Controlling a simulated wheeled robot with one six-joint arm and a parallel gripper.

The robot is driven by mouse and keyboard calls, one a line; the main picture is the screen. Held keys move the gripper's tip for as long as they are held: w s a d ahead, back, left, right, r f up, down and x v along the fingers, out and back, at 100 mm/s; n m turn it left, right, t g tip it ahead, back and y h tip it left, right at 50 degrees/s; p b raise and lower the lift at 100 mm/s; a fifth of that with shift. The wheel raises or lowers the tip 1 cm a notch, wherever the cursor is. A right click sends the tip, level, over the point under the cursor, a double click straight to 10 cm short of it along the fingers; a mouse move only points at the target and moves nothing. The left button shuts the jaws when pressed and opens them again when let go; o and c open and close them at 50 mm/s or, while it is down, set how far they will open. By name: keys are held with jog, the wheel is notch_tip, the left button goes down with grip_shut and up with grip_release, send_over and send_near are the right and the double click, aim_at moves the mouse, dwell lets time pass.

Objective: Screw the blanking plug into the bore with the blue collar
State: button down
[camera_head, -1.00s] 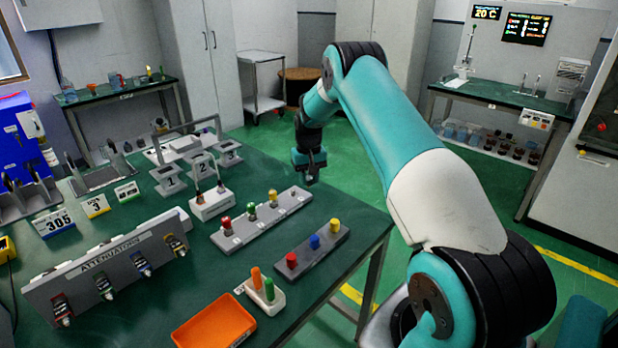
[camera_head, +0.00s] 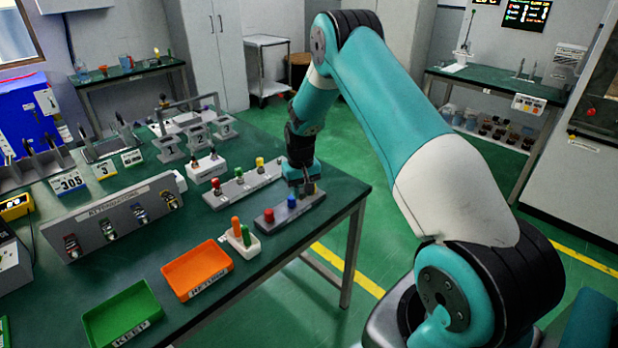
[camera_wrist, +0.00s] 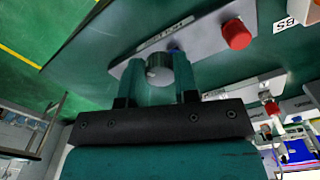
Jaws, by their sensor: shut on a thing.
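My gripper (camera_head: 306,188) has come down at the right end of a grey block (camera_head: 268,228). In the wrist view, my gripper (camera_wrist: 157,85) is shut on a grey round piece, perhaps the blanking plug (camera_wrist: 158,68). The block carries a red cap (camera_head: 269,215) and a blue cap (camera_head: 292,201); its yellow cap is hidden behind my gripper. In the wrist view, a little blue (camera_wrist: 174,51) shows just behind the held piece. I cannot tell whether the held piece touches the block. Coloured fittings, one bluish (camera_head: 140,216), sit on the attenuator panel (camera_head: 110,217).
Behind the block is a grey rack (camera_head: 228,196) with red, green and yellow tops. A white holder (camera_head: 243,243) with an orange and a green peg stands in front. An orange tray (camera_head: 197,270) and a green tray (camera_head: 122,314) lie near the front edge.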

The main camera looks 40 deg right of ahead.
jog(key=shift+n, duration=0.9)
jog(key=s+a, duration=0.2)
jog(key=a, duration=0.1)
jog(key=s+a+f, duration=0.1)
jog(key=s+a, duration=0.1)
jog(key=a, duration=0.1)
jog(key=s+a, duration=0.2)
jog(key=a, duration=0.1)
jog(key=shift+s+f, duration=0.1)
jog(key=shift+f, duration=0.3)
jog(key=s+a+n, duration=0.1)
jog(key=s+a, duration=0.5)
jog(key=s, duration=0.1)
jog(key=shift+s+f+n, duration=0.15)
jog(key=shift+s+n, duration=0.15)
jog(key=shift+a, duration=0.2)
